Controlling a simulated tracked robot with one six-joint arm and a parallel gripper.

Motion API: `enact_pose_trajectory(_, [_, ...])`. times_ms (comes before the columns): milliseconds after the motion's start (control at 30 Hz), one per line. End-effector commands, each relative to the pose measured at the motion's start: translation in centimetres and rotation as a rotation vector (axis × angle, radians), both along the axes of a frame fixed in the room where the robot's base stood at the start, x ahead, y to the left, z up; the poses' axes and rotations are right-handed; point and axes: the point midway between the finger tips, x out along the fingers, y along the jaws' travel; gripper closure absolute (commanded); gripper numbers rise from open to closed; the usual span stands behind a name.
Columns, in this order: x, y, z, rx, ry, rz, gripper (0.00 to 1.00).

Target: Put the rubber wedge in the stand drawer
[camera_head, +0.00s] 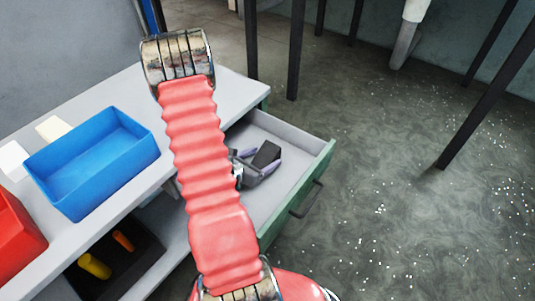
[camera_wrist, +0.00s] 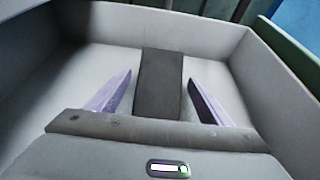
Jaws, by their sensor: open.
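The rubber wedge (camera_wrist: 158,85) is a dark grey block inside the open stand drawer (camera_wrist: 215,60). In the wrist view my gripper (camera_wrist: 160,77) is open, with one purple finger on each side of the wedge. A gap shows between the wedge and each finger. The near end of the wedge is hidden behind my gripper's body. In the head view the wedge (camera_head: 266,154) shows dark between the fingers of my gripper (camera_head: 260,161), low in the grey drawer with the green front (camera_head: 300,194). My red arm hides the drawer's left part.
A blue bin (camera_head: 92,160) and a red bin (camera_head: 15,235) stand on the grey stand top (camera_head: 105,83). Yellow and orange pieces (camera_head: 95,265) lie on a dark lower shelf. Dark legs (camera_head: 297,50) stand behind the drawer. The floor to the right is open.

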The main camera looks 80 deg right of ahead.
Motion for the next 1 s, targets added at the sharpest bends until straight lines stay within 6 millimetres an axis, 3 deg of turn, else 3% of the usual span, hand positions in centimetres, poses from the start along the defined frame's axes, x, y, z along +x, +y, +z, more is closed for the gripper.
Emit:
enact_pose_trajectory(600, [3.2,6.8,3.1,-0.001,-0.001,0.005,0.27])
enact_pose_trajectory(1000, [3.5,7.9,3.6,0.000,0.000,0.001,0.27])
